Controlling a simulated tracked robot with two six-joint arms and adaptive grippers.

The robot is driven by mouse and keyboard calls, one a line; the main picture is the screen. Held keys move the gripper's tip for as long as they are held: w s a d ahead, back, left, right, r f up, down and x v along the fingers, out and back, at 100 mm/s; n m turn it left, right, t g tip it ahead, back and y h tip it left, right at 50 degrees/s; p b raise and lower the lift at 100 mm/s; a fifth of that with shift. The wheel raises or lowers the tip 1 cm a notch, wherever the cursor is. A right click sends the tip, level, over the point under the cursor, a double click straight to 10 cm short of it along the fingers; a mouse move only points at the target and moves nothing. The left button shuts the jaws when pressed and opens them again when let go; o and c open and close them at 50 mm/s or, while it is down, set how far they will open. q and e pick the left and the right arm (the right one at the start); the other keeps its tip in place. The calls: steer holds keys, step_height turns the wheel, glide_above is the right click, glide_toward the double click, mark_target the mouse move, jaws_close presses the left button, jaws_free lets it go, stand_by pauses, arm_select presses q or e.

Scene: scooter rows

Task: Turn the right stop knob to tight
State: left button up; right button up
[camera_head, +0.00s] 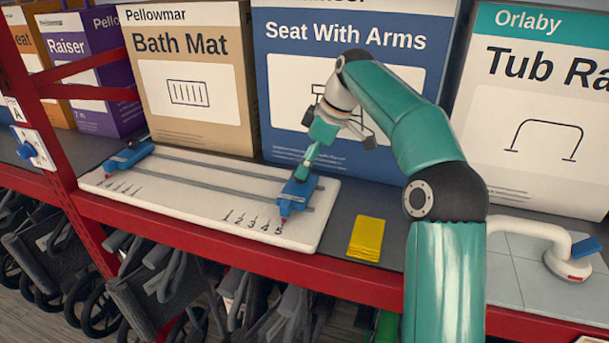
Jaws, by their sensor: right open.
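A white board (200,222) with two grey rails lies on the shelf. The right stop (297,193) is a blue block on the rails near the board's right end. Its red pointer is by the 5 of a printed 1 to 5 scale. A left stop (128,157), also blue, sits at the far left end of the rails. My right gripper (310,157) reaches down from above with its tip at the top of the right stop and is open. The gripper covers the stop's top, so the knob and its setting cannot be made out. My left gripper is not in view.
Large boxes stand behind the board, including a bath mat box (190,60) and a seat box (290,90). A white grab handle (525,230) is on tiles at right. A red shelf edge (200,240) runs in front.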

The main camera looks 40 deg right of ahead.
steer(key=shift+x, duration=1.2)
steer(key=c, duration=1.1)
